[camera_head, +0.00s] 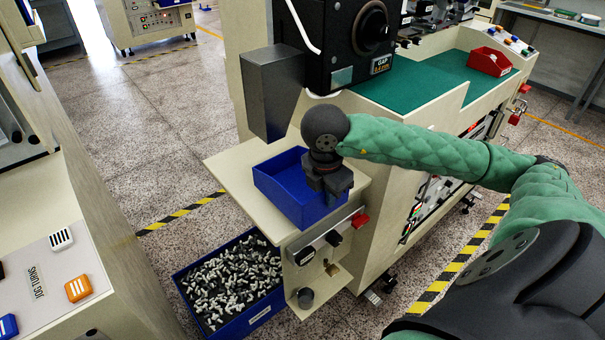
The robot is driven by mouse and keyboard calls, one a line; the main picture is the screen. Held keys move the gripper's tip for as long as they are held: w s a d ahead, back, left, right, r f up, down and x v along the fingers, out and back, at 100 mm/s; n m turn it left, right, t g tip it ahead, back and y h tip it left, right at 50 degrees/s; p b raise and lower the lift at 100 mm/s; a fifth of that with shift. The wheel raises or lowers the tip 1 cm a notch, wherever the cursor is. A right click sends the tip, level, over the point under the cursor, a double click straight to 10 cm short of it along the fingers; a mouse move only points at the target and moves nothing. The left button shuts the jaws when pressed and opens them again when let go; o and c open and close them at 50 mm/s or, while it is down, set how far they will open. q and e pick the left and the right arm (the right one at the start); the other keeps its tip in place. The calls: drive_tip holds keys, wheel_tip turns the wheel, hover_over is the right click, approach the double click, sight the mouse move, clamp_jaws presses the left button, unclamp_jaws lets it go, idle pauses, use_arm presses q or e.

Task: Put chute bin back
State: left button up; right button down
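The blue chute bin (278,186) sits on the cream shelf (228,165) of the machine, below the grey chute (272,92). It looks empty where its inside shows. My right gripper (327,194) is at the bin's right wall, pointing down. Its fingers are dark and partly hidden by the wrist, so I cannot tell whether they are shut on the wall. My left gripper is not in view.
A larger blue bin (262,310) full of small metallic parts stands on the floor below the shelf. A red bin (489,62) sits on the green mat (420,85). A cream console (50,270) is at left.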

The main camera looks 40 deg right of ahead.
drive_tip(key=w, duration=0.3)
drive_tip(key=w+d+p, duration=0.1)
drive_tip(key=w, duration=0.1)
drive_tip(key=shift+w+r, duration=0.25)
drive_tip(key=shift+w, duration=0.1)
drive_tip(key=p, duration=0.2)
hover_over(303, 178)
drive_tip(key=shift+f, duration=0.15)
drive_tip(key=shift+w+f, duration=0.1)
drive_tip(key=shift+f, duration=0.25)
drive_tip(key=shift+f+p, duration=0.35)
drive_tip(key=shift+f, duration=1.1)
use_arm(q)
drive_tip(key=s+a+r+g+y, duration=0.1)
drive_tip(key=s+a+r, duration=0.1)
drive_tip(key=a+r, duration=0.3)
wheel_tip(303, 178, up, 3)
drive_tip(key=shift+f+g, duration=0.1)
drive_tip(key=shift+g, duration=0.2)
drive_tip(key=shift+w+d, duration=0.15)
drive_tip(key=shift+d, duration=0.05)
use_arm(e)
drive_tip(key=shift+f, duration=0.15)
drive_tip(key=c, duration=1.6)
unclamp_jaws()
drive_tip(key=shift+c, duration=0.2)
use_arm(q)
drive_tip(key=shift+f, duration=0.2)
